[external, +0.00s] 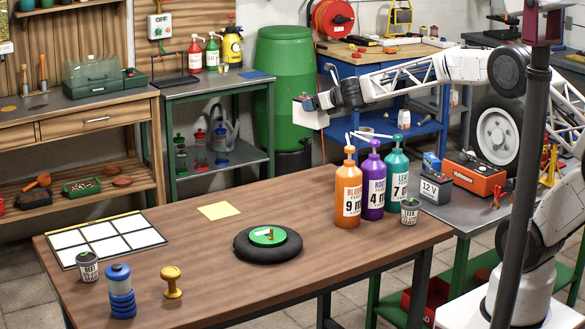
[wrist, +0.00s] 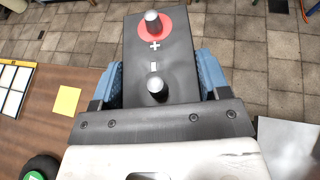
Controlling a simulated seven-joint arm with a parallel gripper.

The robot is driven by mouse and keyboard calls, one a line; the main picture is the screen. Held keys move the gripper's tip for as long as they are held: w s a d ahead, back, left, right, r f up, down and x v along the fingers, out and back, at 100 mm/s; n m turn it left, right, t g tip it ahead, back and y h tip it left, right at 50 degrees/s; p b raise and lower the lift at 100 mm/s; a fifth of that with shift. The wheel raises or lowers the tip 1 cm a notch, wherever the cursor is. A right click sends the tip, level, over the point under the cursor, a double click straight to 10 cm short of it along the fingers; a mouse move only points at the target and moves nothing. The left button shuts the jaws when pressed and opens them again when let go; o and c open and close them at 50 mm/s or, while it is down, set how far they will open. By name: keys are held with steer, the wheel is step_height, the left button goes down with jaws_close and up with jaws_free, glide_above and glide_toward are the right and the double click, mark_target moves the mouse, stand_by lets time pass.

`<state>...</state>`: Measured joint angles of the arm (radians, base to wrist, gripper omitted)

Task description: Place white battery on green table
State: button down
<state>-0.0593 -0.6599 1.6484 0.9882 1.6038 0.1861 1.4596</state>
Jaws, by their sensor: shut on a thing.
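My gripper (external: 304,103) is shut on the white battery (external: 312,121), held in the air beyond the far edge of the wooden table. In the wrist view the battery (wrist: 172,70) shows its dark top with two metal terminals, a red ring and plus and minus marks. Blue finger pads of my gripper (wrist: 158,86) press its two sides. Two tables have green frames: a grey-topped one (external: 225,88) at the back left with a lower shelf, and a grey-topped one (external: 465,215) at the right. Which is the green table I cannot tell.
The back-left table carries bottles (external: 196,54), a black stand and a blue sheet. A dark 12 V battery (external: 436,188) and an orange box (external: 474,174) stand on the right table. Tall pump bottles (external: 374,185) stand on the wooden table (external: 200,262). A green barrel (external: 284,90) stands behind my gripper.

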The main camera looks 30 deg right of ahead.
steer(key=d+r+m+h, duration=0.2)
steer(key=d+m+h, duration=0.1)
steer(key=d, duration=0.5)
steer(key=shift+w+d+r+h, duration=0.15)
steer(key=shift+h, duration=0.15)
steer(key=shift+d, duration=0.1)
stand_by(1.9)
steer(key=s+d+f+n+g+y, duration=0.1)
steer(key=s+d+f+n+y, duration=0.1)
steer(key=d+f, duration=0.5)
steer(key=s+d+f+n+g+y, duration=0.1)
steer(key=s+d+f+n+y, duration=0.2)
steer(key=d+f, duration=0.4)
steer(key=s+d+f+n+g+y, duration=0.1)
steer(key=d+f+n+y, duration=0.3)
steer(key=d, duration=1)
step_height(320, 180, down, 3)
steer(key=shift+s+d+r+g+y, duration=0.1)
steer(key=shift+s+d+g+y, duration=0.25)
steer(key=shift+s, duration=0.5)
steer(key=shift+f, duration=0.2)
stand_by(0.4)
